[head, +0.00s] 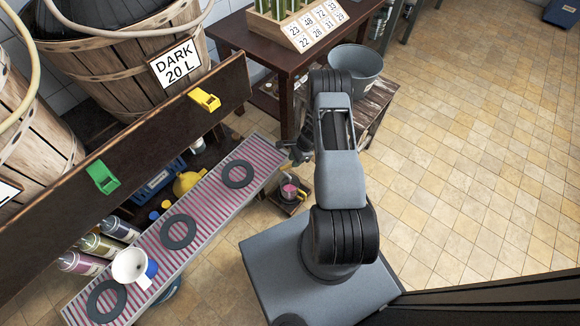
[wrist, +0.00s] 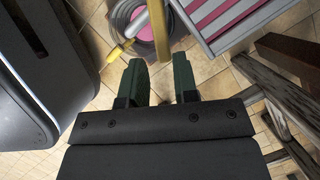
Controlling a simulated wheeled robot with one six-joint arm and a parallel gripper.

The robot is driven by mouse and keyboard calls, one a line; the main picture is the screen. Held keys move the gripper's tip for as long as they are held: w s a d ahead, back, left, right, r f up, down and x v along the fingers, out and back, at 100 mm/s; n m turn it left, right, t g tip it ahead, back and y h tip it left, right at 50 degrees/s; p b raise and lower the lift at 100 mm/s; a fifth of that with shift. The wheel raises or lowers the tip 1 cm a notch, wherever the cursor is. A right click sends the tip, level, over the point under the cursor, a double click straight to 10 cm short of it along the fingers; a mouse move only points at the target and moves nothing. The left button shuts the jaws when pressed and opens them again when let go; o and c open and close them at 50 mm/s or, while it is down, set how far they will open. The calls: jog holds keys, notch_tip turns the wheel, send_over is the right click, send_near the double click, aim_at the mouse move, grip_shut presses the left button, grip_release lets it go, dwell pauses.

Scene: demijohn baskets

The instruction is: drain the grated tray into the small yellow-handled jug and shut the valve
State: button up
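The grated tray (head: 207,206) is a long pink-and-grey striped channel below the shelf; its end shows at the upper right of the wrist view (wrist: 208,27). A small jug (head: 289,191) with pink inside stands low by the tray's far end. In the wrist view a round grey vessel with pink inside (wrist: 139,14) lies beyond my fingers, with a yellow handle-like piece (wrist: 117,52) beside it. A yellow bar (wrist: 159,30) stands beyond the fingertip gap; I cannot tell if it is the valve's lever. My gripper (wrist: 160,70) is open, with nothing between its green fingers.
Dark rings (head: 178,231) and a white funnel-like piece (head: 129,266) rest on the tray. A shelf edge (head: 140,148) with yellow and green clips runs beside it. A grey bucket (head: 356,68) stands on a wooden crate. Open tiled floor lies to the right.

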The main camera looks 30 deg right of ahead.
aim_at(287, 167)
jog(key=shift+b+x, duration=0.35)
jog(key=shift+x, duration=1.05)
jog(key=shift+c, duration=0.2)
